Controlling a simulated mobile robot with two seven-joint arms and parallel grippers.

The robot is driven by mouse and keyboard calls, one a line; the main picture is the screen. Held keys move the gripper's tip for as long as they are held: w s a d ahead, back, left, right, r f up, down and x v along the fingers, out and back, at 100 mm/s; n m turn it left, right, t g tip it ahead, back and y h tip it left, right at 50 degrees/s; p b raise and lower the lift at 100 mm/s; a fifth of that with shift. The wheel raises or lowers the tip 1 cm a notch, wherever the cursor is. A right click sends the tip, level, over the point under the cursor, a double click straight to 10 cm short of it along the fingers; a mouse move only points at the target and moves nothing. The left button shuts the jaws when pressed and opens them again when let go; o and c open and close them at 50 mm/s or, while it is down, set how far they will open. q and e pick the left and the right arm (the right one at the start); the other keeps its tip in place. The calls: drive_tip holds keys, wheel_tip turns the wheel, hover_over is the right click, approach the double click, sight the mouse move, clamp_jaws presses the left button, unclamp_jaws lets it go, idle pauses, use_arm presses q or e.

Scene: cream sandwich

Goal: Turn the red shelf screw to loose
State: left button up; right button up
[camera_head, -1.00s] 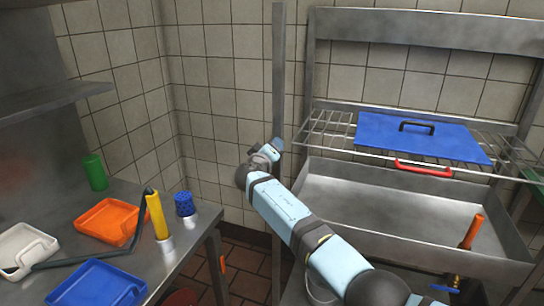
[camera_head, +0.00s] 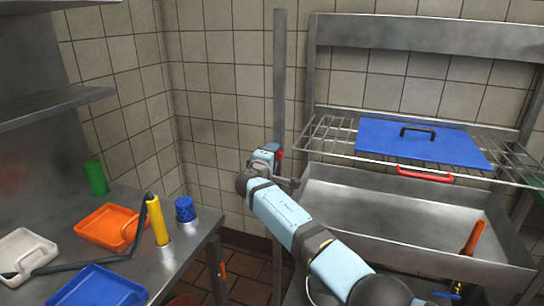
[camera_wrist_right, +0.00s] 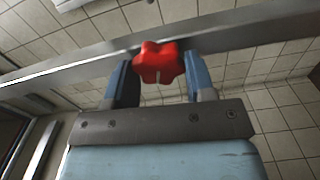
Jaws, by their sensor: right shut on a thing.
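The red shelf screw (camera_wrist_right: 160,63) is a lobed knob at the metal upright post (camera_head: 279,80), seen large in the right wrist view. My right gripper (camera_wrist_right: 160,80) is shut on it, one blue-grey finger on each side. In the head view my right gripper (camera_head: 270,152) is at the post, with a small bit of the red screw (camera_head: 280,154) showing beside it. The screw's shaft is hidden. My left gripper is in neither view.
A wire shelf (camera_head: 335,128) with a blue lid (camera_head: 380,138) and a red handle (camera_head: 425,174) is right of the post. Below it is a deep metal sink (camera_head: 400,215). A metal table (camera_head: 195,240) at left holds orange, white and blue trays and a yellow-handled tool (camera_head: 157,220).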

drive_tip(key=shift+d+r, duration=0.1)
idle(0.3)
drive_tip(key=o, duration=0.9)
use_arm(q)
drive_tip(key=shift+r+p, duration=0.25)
drive_tip(key=shift+p, duration=0.45)
use_arm(e)
drive_tip(key=v, duration=1.3)
drive_tip(key=shift+s, duration=0.35)
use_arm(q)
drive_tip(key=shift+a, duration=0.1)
